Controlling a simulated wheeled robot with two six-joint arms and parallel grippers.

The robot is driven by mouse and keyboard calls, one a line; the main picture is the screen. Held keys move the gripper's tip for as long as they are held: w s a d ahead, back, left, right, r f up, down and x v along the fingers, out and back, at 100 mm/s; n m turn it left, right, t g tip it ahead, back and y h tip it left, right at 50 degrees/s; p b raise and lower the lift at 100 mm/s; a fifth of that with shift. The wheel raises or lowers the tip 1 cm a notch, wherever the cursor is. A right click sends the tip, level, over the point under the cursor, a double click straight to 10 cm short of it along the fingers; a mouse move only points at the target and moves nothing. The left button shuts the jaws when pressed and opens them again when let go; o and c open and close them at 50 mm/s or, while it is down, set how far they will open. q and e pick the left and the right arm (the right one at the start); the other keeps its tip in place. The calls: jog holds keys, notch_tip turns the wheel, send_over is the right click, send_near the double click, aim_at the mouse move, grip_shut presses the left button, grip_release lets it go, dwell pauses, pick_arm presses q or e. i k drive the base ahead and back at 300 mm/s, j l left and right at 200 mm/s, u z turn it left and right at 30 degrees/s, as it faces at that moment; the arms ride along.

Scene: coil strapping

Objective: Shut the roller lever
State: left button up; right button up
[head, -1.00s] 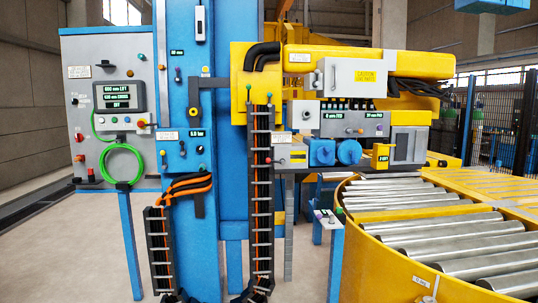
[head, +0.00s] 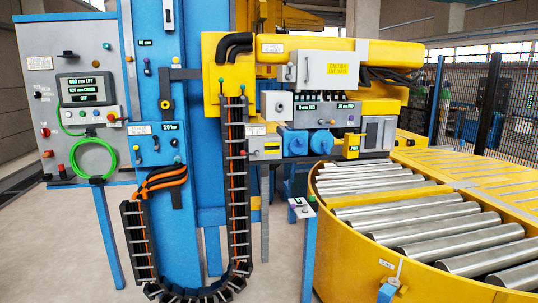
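Neither of my grippers is in view. No part is clearly marked as the roller lever, and I cannot tell which one it is. A small control box (head: 300,208) with small coloured knobs stands on a blue post beside the roller table. A blue fitting (head: 388,289) sits low on the outer side of the yellow roller table (head: 345,252), cut by the bottom edge. Whether either carries the lever, and whether it is open or shut, is too small to tell.
A grey control cabinet (head: 70,90) with a green hose (head: 96,160) stands at the left. A blue column and a black cable chain (head: 237,185) stand in the middle. A yellow machine head (head: 340,55) overhangs the rollers. Pale floor (head: 280,260) is free in front.

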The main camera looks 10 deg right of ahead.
aim_at(242, 152)
jog(key=z, duration=3.8)
jog(key=k+z, duration=0.3)
jog(key=k, duration=0.15)
jog(key=k+u, duration=0.15)
jog(key=k, duration=1.3)
jog(key=k+z, duration=0.95)
jog(key=k+j+z, duration=0.1)
jog(key=k+z, duration=0.25)
jog(key=k, duration=0.35)
jog(key=k+l+z, duration=0.1)
jog(key=k+z, duration=0.2)
jog(key=k, duration=0.35)
jog(key=k+u, duration=0.2)
jog(key=k, duration=0.85)
jog(key=j+u, duration=0.1)
jog(key=u, duration=1.25)
